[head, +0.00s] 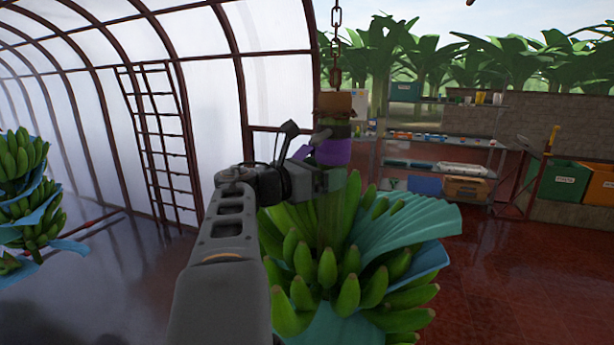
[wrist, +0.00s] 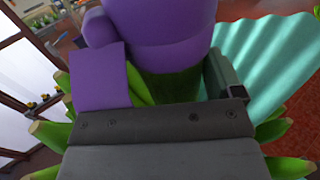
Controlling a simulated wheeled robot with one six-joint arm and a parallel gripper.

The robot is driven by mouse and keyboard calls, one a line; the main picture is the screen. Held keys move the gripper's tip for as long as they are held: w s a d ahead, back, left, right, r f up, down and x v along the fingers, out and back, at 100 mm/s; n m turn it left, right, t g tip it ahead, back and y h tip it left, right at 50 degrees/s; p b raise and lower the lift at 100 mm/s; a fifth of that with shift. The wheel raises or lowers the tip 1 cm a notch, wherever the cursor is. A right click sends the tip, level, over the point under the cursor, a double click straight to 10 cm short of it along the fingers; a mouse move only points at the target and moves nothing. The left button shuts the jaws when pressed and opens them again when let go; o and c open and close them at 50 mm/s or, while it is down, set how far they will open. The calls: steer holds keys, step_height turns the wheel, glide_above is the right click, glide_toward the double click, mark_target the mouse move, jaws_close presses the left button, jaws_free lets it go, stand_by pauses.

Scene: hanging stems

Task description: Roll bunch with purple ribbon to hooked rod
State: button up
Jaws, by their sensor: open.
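A green banana bunch (head: 330,270) hangs from a chain (head: 336,45) straight ahead in the head view. A purple ribbon (head: 335,152) is wrapped around its stem near the top, with a loose tail; the ribbon (wrist: 165,22) fills the upper middle of the wrist view. My gripper (head: 328,178) is open at the stem (wrist: 170,86), just below the ribbon. One finger shows right of the stem in the wrist view; the ribbon's tail covers the left side. Contact cannot be told. I cannot clearly make out a hooked rod; a thin rod with a yellow top (head: 550,145) stands at the right.
Teal and blue sheets (head: 410,235) lie between the bunch's tiers. Another bunch (head: 22,165) hangs at the far left. A shelf (head: 440,165) with supplies stands behind on the right, near green and orange crates (head: 565,182). The red floor between is clear. A ladder (head: 165,140) leans at the left wall.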

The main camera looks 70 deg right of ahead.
steer(key=b+v, duration=0.2)
steer(key=v, duration=1.1)
steer(key=shift+w+a+b, duration=0.2)
steer(key=shift+a+b, duration=0.05)
steer(key=shift+b, duration=0.1)
